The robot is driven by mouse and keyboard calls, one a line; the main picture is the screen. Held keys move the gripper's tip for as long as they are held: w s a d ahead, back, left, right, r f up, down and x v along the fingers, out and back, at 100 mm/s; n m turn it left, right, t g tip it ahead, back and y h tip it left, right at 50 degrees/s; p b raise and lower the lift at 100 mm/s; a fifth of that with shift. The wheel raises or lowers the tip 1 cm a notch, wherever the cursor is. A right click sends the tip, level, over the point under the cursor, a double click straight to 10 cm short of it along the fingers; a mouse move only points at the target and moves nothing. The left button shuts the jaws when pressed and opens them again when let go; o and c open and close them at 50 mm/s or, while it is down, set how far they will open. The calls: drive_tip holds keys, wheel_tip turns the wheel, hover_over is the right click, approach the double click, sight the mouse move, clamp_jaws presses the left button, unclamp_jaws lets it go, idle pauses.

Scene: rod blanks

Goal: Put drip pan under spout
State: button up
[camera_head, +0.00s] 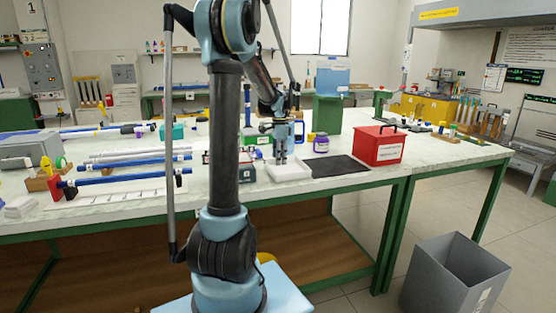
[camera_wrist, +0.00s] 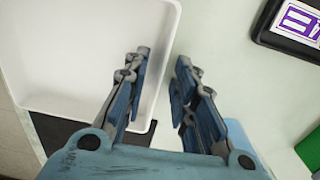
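A shallow white tray, which I take as the drip pan (camera_head: 290,174), lies on the workbench near its front edge. It fills the left of the wrist view (camera_wrist: 80,55). My gripper (camera_head: 281,158) points down over it, fingers apart and empty. In the wrist view, the tray's right rim runs between the two fingertips (camera_wrist: 163,65); I cannot tell if they touch it or how high they are. A blue tank (camera_head: 332,81) sits on a green stand (camera_head: 327,113) behind and right of the tray. I cannot make out its spout.
A black mat (camera_head: 339,167) lies right of the tray, then a red box (camera_head: 379,146). A purple-labelled jar (camera_head: 321,143) stands behind the mat. Blue and white rods (camera_head: 130,177) lie on the bench at left. A grey bin (camera_head: 455,273) stands on the floor.

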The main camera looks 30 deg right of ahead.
wheel_tip(320, 180, up, 12)
drive_tip(key=shift+w, duration=0.15)
idle(0.6)
idle(0.5)
